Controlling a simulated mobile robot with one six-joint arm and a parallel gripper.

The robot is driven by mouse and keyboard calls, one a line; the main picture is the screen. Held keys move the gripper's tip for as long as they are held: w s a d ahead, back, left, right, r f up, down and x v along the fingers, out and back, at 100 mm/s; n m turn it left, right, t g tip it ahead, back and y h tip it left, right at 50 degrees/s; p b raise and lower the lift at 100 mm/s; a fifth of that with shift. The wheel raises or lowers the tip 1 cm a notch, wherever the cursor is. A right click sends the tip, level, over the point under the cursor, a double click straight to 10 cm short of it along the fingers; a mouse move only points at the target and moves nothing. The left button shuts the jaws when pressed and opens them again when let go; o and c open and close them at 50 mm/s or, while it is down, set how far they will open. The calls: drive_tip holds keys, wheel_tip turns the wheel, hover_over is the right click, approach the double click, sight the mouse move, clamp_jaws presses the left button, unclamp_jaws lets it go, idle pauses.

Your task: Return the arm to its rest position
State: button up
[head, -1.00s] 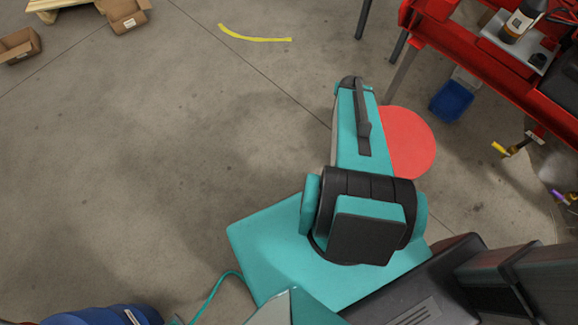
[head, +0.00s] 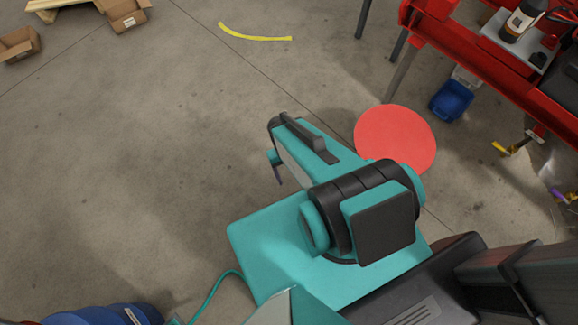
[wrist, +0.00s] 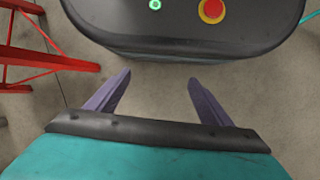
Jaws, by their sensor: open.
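My arm (head: 310,150) is folded over my teal base in the head view, with its upper link pointing up and to the left. In the head view most of my gripper is hidden behind the arm; only a bit of a purple finger shows below the link's far end. In the wrist view both purple fingers of my gripper (wrist: 160,76) stand wide apart with nothing between them. The gripper is open and empty.
A flat red disc (head: 395,138) lies on the floor right of the arm. A red bench (head: 470,65) stands at the upper right, with a blue bin (head: 452,100) beneath. Cardboard boxes (head: 127,14) sit far left. The floor left of the arm is clear, with a yellow strip (head: 255,36).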

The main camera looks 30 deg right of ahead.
drive_tip(key=shift+n+g, duration=0.4)
drive_tip(key=shift+g, duration=0.1)
drive_tip(key=s+a, duration=0.2)
drive_tip(key=s, duration=0.1)
drive_tip(key=shift+a, duration=0.35)
drive_tip(key=shift+r, duration=0.1)
wheel_tip(320, 180, up, 7)
drive_tip(key=p, duration=0.6)
drive_tip(key=shift+s+p, duration=0.3)
drive_tip(key=shift+s, duration=0.05)
drive_tip(key=shift+a, duration=0.1)
